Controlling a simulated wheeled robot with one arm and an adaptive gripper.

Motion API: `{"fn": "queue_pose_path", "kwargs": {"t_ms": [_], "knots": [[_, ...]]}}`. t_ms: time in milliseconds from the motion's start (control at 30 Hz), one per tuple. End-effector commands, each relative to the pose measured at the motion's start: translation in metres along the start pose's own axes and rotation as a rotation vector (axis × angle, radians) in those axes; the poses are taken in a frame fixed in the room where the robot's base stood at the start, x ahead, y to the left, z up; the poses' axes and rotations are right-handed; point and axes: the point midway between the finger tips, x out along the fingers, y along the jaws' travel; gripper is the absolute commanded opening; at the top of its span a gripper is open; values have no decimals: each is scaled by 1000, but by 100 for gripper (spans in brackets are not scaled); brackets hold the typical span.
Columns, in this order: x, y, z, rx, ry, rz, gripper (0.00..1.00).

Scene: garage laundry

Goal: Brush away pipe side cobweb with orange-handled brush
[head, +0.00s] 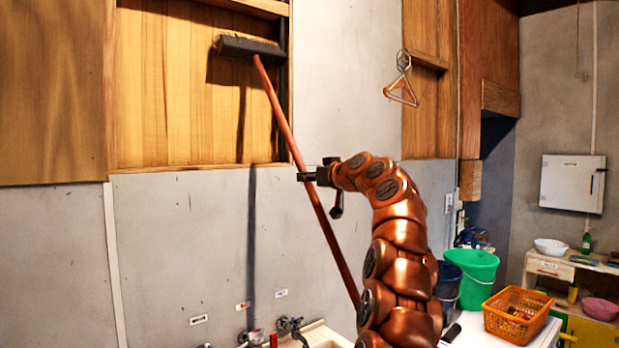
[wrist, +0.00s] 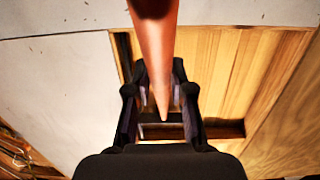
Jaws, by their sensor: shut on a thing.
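The brush has a long orange handle (head: 276,100) and a dark, wide head (head: 248,48). My gripper (head: 309,176) is shut on the handle partway along its length, and the handle leans up to the left. In the wrist view the handle (wrist: 154,45) runs between the fingers of my gripper (wrist: 160,112). The brush head is raised in front of the upper wood-backed wall recess. A dark vertical strip, perhaps the pipe (head: 283,70), runs along the recess's right side, close to the head's right end. I cannot make out any cobweb.
A sink with taps (head: 289,325) stands below at the wall. To the right are an orange basket (head: 516,314), a green bucket (head: 473,277) and a dark bucket. A hanger (head: 402,82) hangs on the wall to the right of the brush.

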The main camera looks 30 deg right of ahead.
Motion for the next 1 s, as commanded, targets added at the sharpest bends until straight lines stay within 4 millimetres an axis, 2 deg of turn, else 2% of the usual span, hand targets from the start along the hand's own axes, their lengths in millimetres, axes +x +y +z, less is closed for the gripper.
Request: {"fn": "queue_pose_path", "kwargs": {"t_ms": [633,1000], "knots": [[10,0,-3,-1,4,0,0],[12,14,-1,1,0,-1,0]]}}
